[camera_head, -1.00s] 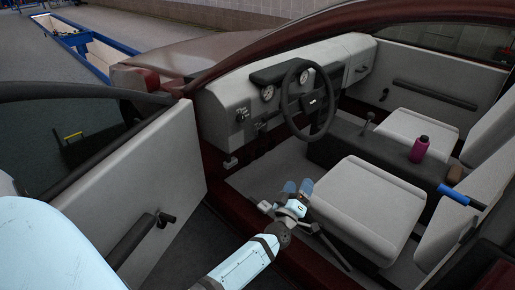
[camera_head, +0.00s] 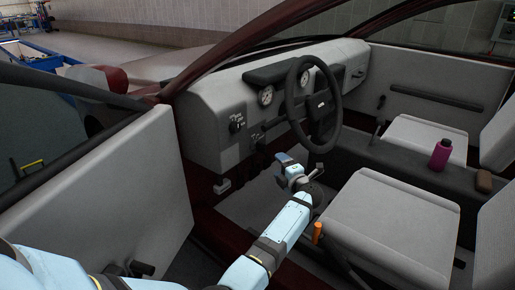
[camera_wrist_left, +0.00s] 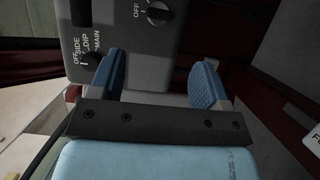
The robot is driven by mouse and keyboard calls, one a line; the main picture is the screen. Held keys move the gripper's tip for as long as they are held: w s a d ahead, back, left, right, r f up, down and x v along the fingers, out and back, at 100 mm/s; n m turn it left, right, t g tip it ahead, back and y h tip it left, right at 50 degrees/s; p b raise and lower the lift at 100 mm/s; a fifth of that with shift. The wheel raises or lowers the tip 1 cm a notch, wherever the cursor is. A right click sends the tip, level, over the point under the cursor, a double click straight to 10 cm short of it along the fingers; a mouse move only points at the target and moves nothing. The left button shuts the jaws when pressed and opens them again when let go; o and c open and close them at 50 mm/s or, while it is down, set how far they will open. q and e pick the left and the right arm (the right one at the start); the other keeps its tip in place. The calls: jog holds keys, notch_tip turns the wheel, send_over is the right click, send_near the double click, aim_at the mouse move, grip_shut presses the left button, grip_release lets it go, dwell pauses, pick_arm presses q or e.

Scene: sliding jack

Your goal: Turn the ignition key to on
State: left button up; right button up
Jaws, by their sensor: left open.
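The ignition key cannot be made out for certain. A dark round knob (camera_head: 237,126) sits on the left part of the grey dashboard (camera_head: 212,95). The left wrist view shows a dark knob with a pale bar (camera_wrist_left: 158,14) beside an "OFF" label, and a label group reading OFF, SIDE, DIP, MAIN. I cannot tell whether either is the key. My left gripper (camera_head: 285,160) is below the dashboard, left of the steering wheel (camera_head: 290,110). In the left wrist view its blue fingers (camera_wrist_left: 157,80) are apart and empty, with the panel beyond them. My right gripper is not in view.
The open door (camera_head: 110,195) stands left of my arm. The driver's seat (camera_head: 390,220) is right, with a small orange handle (camera_head: 317,232) at its near edge. A purple bottle (camera_head: 440,154) stands on the centre console. The footwell below the dashboard looks open.

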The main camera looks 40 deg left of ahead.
aim_at(264, 151)
pick_arm(q)
jog(key=b+x, duration=0.4)
jog(key=x, duration=0.8)
jog(key=shift+w+a+f, duration=0.1)
jog(key=shift+w+a, duration=0.05)
jog(key=shift+a, duration=0.1)
jog(key=shift+w+a, duration=0.2)
jog(key=shift+a, duration=0.3)
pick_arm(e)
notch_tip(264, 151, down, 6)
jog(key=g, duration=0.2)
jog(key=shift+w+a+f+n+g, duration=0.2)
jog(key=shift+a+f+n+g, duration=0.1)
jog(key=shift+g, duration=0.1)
pick_arm(q)
jog(key=c, duration=0.9)
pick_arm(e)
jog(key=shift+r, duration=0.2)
